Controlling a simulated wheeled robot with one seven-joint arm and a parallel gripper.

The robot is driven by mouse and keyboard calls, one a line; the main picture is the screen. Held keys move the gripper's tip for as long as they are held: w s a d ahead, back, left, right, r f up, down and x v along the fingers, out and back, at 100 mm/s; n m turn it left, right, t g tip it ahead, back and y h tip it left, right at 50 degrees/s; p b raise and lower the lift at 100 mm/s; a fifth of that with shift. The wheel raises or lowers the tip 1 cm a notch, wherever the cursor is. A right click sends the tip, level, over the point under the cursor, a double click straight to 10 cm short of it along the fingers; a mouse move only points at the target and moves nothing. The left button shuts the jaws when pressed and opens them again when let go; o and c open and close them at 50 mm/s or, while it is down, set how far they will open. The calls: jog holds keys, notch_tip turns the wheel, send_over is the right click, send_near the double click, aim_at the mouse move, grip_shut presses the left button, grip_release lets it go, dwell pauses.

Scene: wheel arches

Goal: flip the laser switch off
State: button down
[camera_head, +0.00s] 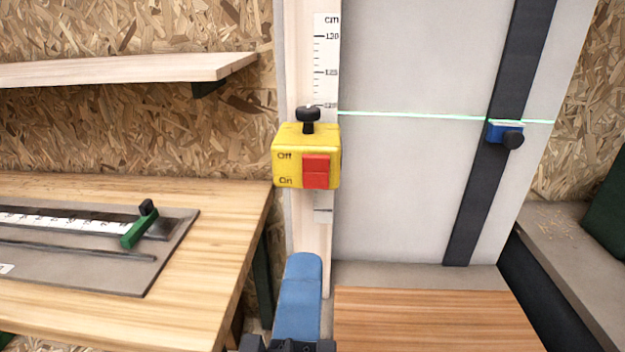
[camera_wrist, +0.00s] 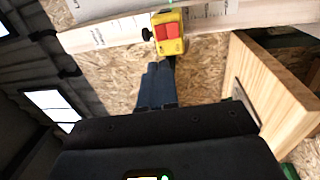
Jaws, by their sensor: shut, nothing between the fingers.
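A yellow laser box (camera_head: 292,152) is mounted on an upright pale wooden post with a cm scale. It carries a red rocker switch (camera_head: 316,171), with "Off" printed at the upper half and "On" at the lower. I cannot tell which half is pressed in. A green laser line (camera_head: 420,116) runs right from beside the box across the grey panel. My gripper (camera_head: 303,262), with blue fingers, is shut and empty, below the box in the head view. In the wrist view the box (camera_wrist: 169,46) and switch (camera_wrist: 170,31) lie just beyond my fingertips (camera_wrist: 158,70); the gap is unclear.
A black knob (camera_head: 307,114) tops the box. A blue clamp with a black knob (camera_head: 507,134) sits on a dark rail at the right. A wooden workbench (camera_head: 215,250) with a ruler stands left, a shelf (camera_head: 130,70) above it. A wooden surface (camera_head: 430,320) lies lower right.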

aim_at(317, 164)
jog(key=shift+w, duration=0.1)
jog(key=w+p, duration=0.1)
jog(key=w, duration=0.3)
jog(key=w+r+p, duration=0.1)
jog(key=w, duration=0.4)
jog(key=w+p, duration=0.1)
jog(key=w, duration=0.3)
jog(key=shift+w+d+r+p, duration=0.25)
jog(key=shift+w+r+p, duration=0.05)
jog(key=shift+w+r, duration=0.05)
